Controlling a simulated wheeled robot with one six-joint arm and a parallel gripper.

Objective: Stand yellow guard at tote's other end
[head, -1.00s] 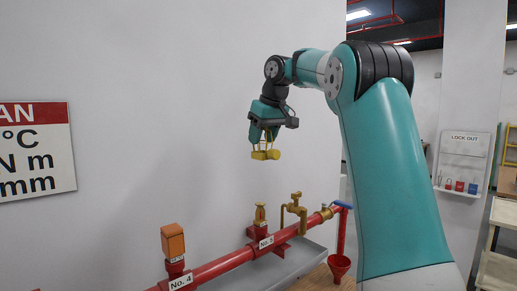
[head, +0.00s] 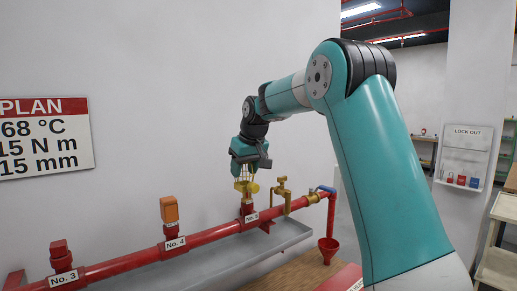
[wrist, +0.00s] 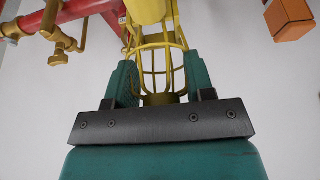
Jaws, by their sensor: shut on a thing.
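My gripper (head: 247,172) is shut on the yellow guard (head: 244,186), a wire cage with a solid yellow end. In the wrist view the guard (wrist: 156,62) sits between my two green fingers (wrist: 158,85). In the head view it hangs just above or in front of the No. 5 fitting (head: 249,217) on the red pipe. I cannot tell whether they touch. The brass sprinkler on that fitting is hidden from the head. A red surface (head: 343,280) with a white label lies at the bottom right, partly behind my arm; I cannot tell whether it is the tote.
The red pipe (head: 210,235) runs along the wall above a grey trough (head: 262,248). A wooden top (head: 285,275) lies below. A cart (head: 498,250) stands at the right.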

